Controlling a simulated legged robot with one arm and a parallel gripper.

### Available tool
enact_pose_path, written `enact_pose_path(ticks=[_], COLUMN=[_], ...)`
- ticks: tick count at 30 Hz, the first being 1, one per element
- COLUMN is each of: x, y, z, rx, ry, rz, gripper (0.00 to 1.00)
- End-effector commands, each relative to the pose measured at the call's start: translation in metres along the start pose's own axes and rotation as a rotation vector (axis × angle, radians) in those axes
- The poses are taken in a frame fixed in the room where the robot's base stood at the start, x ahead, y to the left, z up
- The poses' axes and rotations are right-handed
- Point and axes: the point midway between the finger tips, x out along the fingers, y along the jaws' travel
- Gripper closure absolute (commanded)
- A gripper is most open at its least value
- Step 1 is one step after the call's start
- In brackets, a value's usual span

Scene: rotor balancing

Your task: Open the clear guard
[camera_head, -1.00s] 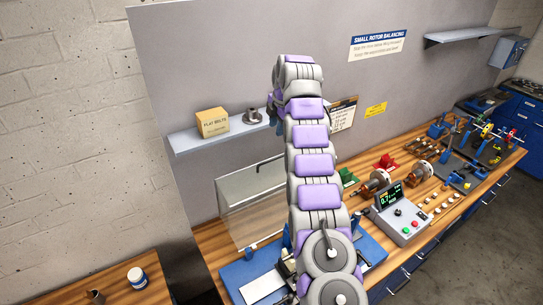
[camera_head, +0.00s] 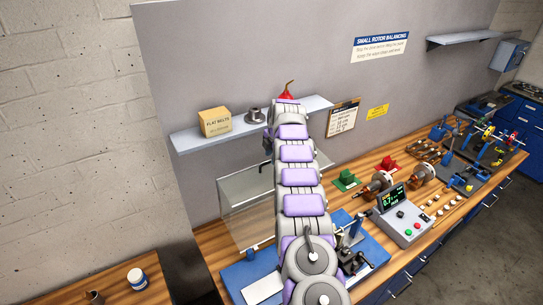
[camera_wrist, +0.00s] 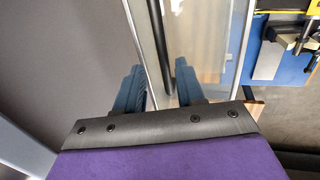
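The clear guard (camera_head: 242,222) is a transparent panel with a pale frame over the blue base at the left of the bench. It looks closed, and my arm covers its right part. In the wrist view, the guard's clear panel (camera_wrist: 212,45) and its pale edge run from the top down toward my gripper (camera_wrist: 160,88). The two blue fingers are apart, with a gap between them. The guard's edge shows in or behind that gap; I cannot tell whether a finger touches it. In the head view my gripper is mostly hidden behind the arm.
A control box (camera_head: 402,222) and rotors (camera_head: 378,184) stand to the right. The blue base (camera_head: 375,250) carries metal fixtures.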

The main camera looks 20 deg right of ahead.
Motion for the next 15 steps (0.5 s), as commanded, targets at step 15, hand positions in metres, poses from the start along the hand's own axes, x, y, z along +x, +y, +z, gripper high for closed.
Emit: enact_pose_path(ticks=[15], x=[0.010], y=[0.002], z=[-0.007], rx=[-0.002], ry=[-0.006], rz=[0.001], gripper=[0.68])
